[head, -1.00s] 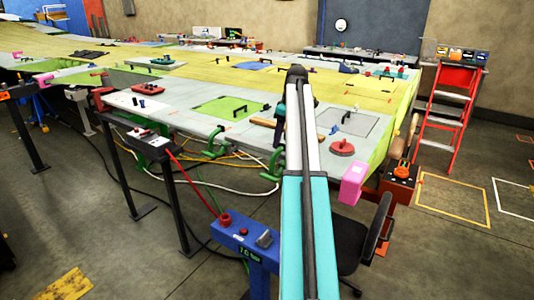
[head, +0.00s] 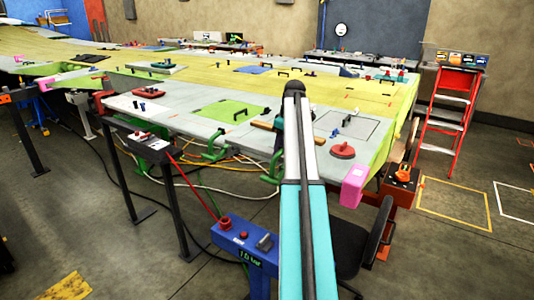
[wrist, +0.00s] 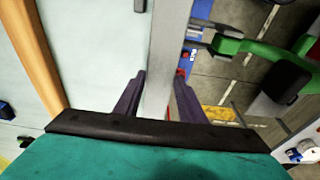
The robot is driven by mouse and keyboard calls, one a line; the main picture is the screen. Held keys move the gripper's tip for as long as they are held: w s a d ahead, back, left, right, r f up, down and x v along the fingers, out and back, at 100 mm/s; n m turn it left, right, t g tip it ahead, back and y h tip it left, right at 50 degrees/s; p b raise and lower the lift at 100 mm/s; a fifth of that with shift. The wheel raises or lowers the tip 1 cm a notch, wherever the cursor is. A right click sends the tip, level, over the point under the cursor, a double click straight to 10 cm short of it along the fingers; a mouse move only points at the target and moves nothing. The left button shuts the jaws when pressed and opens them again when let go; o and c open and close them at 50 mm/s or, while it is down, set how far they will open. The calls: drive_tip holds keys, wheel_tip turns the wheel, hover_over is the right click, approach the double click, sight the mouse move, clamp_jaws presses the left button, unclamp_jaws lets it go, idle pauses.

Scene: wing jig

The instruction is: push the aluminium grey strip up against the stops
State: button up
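In the wrist view, a plain grey band (wrist: 166,50) runs lengthwise between the two dark fingers of my gripper (wrist: 160,88). It looks like the aluminium grey strip, but I cannot tell it surely from the panel's edge. The fingers stand apart, one on each side of the band; contact is not clear. The pale panel (wrist: 92,60) lies to its left, the floor to its right. No stops can be made out. In the head view my arm hides the gripper and the strip at the near edge of the wing panel (head: 190,118).
A wooden bar (wrist: 35,50) lies on the panel left of my gripper. A green clamp (wrist: 232,45) stands off the edge to the right. In the head view, a red suction cup (head: 341,150) and a pink block (head: 354,187) are right of my arm. A blue post (head: 245,240) stands below.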

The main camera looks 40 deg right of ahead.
drive_tip(key=c, duration=0.4)
drive_tip(key=shift+w+d, duration=0.1)
drive_tip(key=shift+d, duration=0.5)
idle(0.8)
drive_tip(key=o, duration=0.9)
drive_tip(key=shift+r, duration=0.15)
drive_tip(key=shift+r+p, duration=2.15)
drive_tip(key=shift+r, duration=1.25)
drive_tip(key=shift+f, duration=0.15)
